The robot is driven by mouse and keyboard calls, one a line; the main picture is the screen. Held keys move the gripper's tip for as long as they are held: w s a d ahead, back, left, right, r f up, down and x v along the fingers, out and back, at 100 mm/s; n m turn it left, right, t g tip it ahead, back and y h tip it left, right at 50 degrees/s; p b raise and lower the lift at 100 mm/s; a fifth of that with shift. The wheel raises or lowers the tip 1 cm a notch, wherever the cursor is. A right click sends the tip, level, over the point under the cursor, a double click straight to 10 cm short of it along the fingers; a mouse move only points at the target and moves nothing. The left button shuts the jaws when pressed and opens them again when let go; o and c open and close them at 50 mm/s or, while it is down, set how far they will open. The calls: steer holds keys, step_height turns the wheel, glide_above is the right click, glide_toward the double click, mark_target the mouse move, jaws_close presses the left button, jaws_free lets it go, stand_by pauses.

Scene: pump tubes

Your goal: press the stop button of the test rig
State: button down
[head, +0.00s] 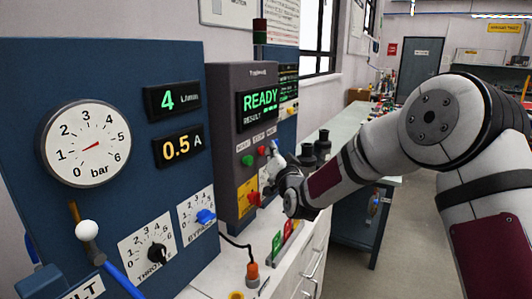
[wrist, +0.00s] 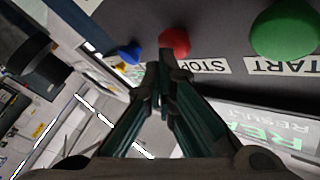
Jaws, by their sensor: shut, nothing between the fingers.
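The test rig (head: 227,90) is a dark grey box with a lit display (head: 260,103) reading READY. In the wrist view its red stop button (wrist: 176,40) sits beside a STOP label (wrist: 206,66). The green start button (wrist: 285,30) is to the right, with a START label. The red button also shows in the head view (head: 261,150). My gripper (wrist: 165,60) is shut and empty, its tips pointing at the panel. They overlap the lower left edge of the red button in the wrist view. I cannot tell whether they touch it.
A blue button (wrist: 131,52) is just left of the fingertips in the wrist view. A red switch on a yellow plate (head: 248,195) is below the buttons. A blue panel with a gauge (head: 88,143) stands at left. A bench (head: 343,128) with dark cylinders lies behind my arm.

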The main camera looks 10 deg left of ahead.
steer(key=shift+a, duration=0.2)
steer(key=shift+a+r+b, duration=0.1)
steer(key=shift+a+b, duration=0.15)
steer(key=shift+b, duration=0.1)
steer(key=shift+s+a, duration=0.1)
steer(key=shift+a, duration=0.1)
stand_by(0.5)
steer(key=s+d+p, duration=0.1)
steer(key=d, duration=0.5)
steer(key=shift+s, duration=0.4)
steer(key=shift+d, duration=0.15)
stand_by(0.4)
